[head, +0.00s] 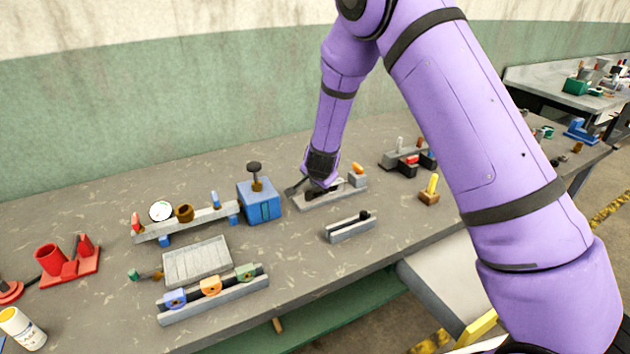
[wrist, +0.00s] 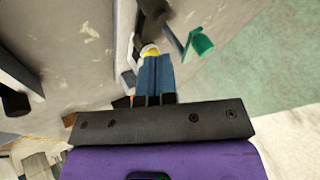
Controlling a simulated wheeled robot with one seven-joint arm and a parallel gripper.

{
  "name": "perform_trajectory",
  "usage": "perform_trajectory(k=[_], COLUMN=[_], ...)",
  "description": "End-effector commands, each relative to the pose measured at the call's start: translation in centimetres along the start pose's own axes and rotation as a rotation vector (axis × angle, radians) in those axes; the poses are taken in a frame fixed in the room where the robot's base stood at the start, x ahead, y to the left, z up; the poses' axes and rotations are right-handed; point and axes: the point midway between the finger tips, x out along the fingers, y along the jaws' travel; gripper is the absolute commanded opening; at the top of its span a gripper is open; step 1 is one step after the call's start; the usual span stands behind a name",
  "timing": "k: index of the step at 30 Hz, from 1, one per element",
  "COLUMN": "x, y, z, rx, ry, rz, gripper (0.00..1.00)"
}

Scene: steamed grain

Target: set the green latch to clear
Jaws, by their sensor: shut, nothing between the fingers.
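My gripper (head: 320,187) is low over a narrow grey base plate (head: 345,197) near the middle of the bench. In the wrist view its two blue fingers (wrist: 155,62) lie together, shut and empty. A green tab (wrist: 200,43) on a thin grey arm stands just beyond the fingers, to their right, apparently apart from them. It may be the green latch; in the head view my gripper partly hides this spot. A pale and yellow part shows right at the fingertips; I cannot tell whether they touch it. The latch's setting and any marking cannot be read.
A blue box (head: 259,204) with a dark knob stands left of my gripper. A grey rail (head: 215,299) in front carries blue, orange and greenish blocks. A small grey slotted block (head: 350,228) lies nearer. A yellow peg (head: 431,187) stands to the right. A green wall rises behind.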

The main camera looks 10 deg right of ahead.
Motion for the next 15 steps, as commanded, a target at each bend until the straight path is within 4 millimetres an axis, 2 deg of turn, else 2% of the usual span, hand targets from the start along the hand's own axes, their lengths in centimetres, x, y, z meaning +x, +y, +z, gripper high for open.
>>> perform_trajectory(k=[2, 15], x=[-0.2, -5.3], y=[0.0, -1.1], z=[-0.1, 0.7], rx=[0.000, -0.002], ry=[0.000, 0.000], rz=[-0.001, -0.003], gripper=[0.00, 0.00])
